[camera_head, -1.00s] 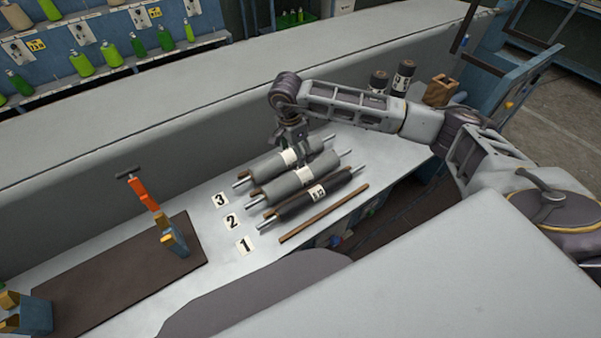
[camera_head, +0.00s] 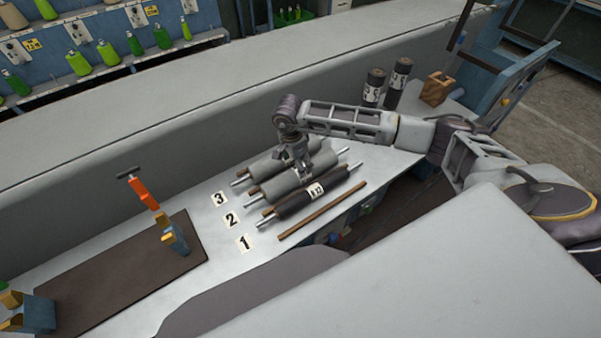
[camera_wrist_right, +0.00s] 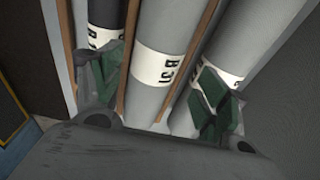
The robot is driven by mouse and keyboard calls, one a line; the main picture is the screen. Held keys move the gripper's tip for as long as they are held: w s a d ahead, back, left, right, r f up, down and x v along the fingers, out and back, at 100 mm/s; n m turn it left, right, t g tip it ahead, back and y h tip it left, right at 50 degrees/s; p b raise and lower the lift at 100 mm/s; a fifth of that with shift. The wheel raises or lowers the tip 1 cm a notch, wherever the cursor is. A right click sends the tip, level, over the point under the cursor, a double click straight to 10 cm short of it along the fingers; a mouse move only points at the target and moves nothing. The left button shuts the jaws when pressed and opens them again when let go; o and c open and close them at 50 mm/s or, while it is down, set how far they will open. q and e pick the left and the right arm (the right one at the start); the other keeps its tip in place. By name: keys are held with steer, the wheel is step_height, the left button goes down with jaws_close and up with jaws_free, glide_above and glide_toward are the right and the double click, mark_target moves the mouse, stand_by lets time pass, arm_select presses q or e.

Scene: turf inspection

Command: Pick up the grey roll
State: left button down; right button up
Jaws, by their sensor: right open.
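Three rolls lie side by side on the bench by number cards. The middle grey roll (camera_head: 273,188) lies between a back grey roll (camera_head: 262,166) and a dark front roll (camera_head: 290,208). My right gripper (camera_head: 303,174) is open, above the middle roll. In the right wrist view the middle grey roll (camera_wrist_right: 164,32), with a white label, runs between the open fingers (camera_wrist_right: 160,78). The left finger overlaps the dark roll (camera_wrist_right: 103,14); the right finger overlaps the other grey roll (camera_wrist_right: 232,42). I cannot tell whether the fingers touch anything. My left gripper is out of view.
Thin brown strips (camera_wrist_right: 128,60) run between the rolls, and another strip (camera_head: 322,212) lies in front. Cards 1, 2 and 3 (camera_head: 232,221) lie at the left ends. A dark mat (camera_head: 120,285) lies left; two dark cylinders (camera_head: 386,85) stand at the back right.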

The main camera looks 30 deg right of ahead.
steer(key=shift+d+f, duration=0.1)
steer(key=shift+f, duration=0.8)
steer(key=shift+f, duration=0.1)
steer(key=shift+s+d+f+p, duration=0.15)
steer(key=shift+f+p, duration=0.15)
steer(key=shift+f, duration=0.2)
steer(key=shift+d+f+p, duration=0.1)
steer(key=shift+f+p, duration=0.2)
steer(key=shift+f, duration=0.15)
steer(key=shift+d+f, duration=0.15)
steer(key=shift+f, duration=0.6)
steer(key=shift+d+f, duration=0.1)
steer(key=shift+f, duration=0.65)
steer(key=shift+c, duration=0.3)
steer(key=c, duration=1.4)
steer(key=shift+r, duration=0.1)
steer(key=shift+c, duration=0.7)
steer(key=shift+r, duration=0.15)
